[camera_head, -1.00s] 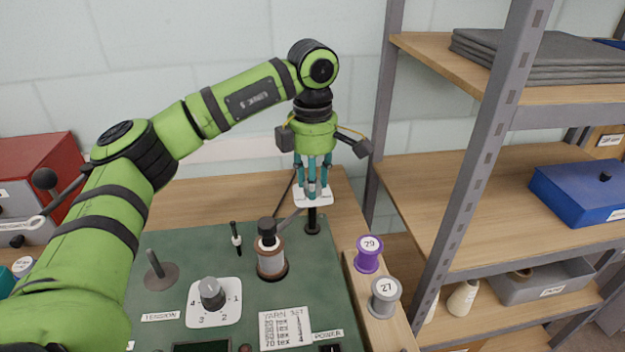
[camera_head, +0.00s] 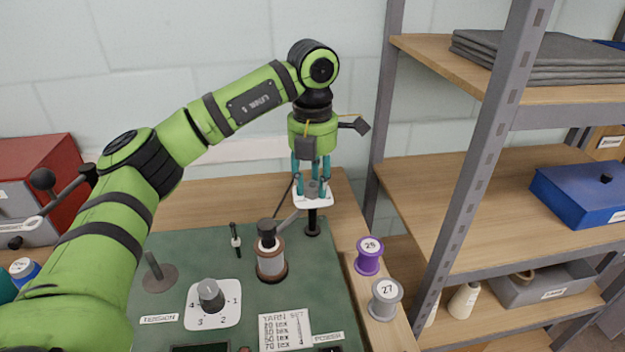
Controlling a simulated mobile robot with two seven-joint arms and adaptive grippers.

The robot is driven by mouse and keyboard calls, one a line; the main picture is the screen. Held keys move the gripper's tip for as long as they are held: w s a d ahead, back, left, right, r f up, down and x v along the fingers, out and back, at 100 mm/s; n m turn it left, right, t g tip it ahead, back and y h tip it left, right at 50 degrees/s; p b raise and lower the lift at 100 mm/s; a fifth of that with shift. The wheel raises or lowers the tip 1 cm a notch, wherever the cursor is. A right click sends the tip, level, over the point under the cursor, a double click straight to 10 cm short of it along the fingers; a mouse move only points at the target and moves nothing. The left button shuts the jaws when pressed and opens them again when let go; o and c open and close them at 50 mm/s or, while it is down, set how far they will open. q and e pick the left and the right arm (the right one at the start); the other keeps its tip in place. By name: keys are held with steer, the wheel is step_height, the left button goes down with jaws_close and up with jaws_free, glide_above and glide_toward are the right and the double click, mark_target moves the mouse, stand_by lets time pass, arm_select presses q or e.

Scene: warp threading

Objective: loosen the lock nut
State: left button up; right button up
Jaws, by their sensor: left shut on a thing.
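My left gripper (camera_head: 312,186) points straight down at the back of the green work board. Its teal fingers are closed around a small grey lock nut (camera_head: 314,189), mostly hidden between them. The nut sits on a white plate (camera_head: 313,202) at the top of a black post (camera_head: 312,222). The post stands upright on the board. My right gripper is not in view.
A spool holder with a grey arm (camera_head: 270,260) stands close in front of the post. A tension dial (camera_head: 211,295) is nearer. Purple (camera_head: 369,258) and grey (camera_head: 385,300) spools stand at right, beside the metal shelving upright (camera_head: 470,180).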

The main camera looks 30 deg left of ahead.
mark_target(313, 185)
arm_select(q)
steer(key=shift+f+n, duration=0.15)
steer(key=shift+n, duration=0.35)
steer(key=o, duration=1.1)
steer(key=shift+o, duration=0.2)
step_height(313, 185, up, 12)
stand_by(0.3)
